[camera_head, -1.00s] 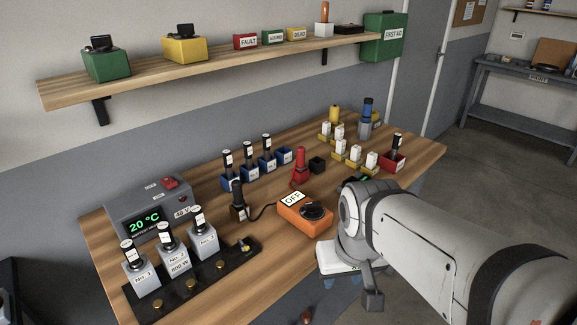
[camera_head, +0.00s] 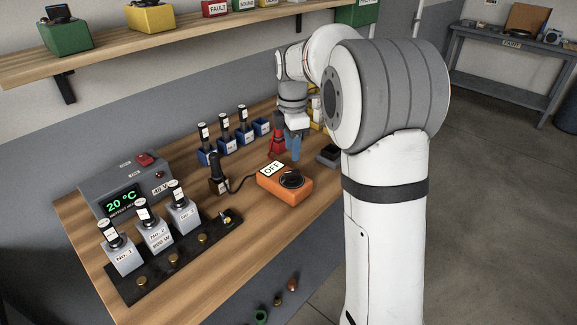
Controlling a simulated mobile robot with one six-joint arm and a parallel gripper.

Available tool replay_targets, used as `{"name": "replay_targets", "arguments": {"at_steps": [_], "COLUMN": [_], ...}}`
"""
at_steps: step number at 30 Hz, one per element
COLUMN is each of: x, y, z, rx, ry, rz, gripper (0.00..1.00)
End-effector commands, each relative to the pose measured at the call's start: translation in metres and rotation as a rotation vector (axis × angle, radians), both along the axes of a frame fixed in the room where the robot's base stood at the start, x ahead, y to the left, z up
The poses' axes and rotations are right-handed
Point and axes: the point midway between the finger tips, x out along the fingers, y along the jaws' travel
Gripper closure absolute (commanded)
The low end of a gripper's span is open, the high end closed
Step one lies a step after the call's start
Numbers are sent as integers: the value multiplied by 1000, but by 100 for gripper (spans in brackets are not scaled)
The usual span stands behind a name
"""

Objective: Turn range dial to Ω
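The orange meter (camera_head: 270,186) lies on the wooden bench with a black round range dial (camera_head: 291,179) on its top. A white label reading OFF (camera_head: 271,169) stands at the meter's back left. My gripper (camera_head: 293,152) points down with blue fingertips, behind the meter in the picture and apart from the dial. Its fingers overlap in this view, so I cannot tell whether they are open or shut. The dial's pointer is too small to read.
A black probe (camera_head: 217,178) with a cable stands left of the meter, a red one (camera_head: 277,143) behind it. The heater box (camera_head: 150,185) reads 20 °C. Numbered grey blocks (camera_head: 157,237) stand at the front left. The bench in front of the meter is clear.

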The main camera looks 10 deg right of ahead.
Motion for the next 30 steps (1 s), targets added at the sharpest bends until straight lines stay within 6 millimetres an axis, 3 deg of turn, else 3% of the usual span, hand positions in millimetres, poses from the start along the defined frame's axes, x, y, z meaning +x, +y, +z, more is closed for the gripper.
{"name": "replay_targets", "arguments": {"at_steps": [15, 26, 30], "x": [1, 1, 1], "y": [1, 1, 1], "z": [-70, -76, -76], "rx": [0, 0, 0], "ry": [2, 0, 0], "rz": [10, 10, 10], "gripper": [63, 63, 73]}}
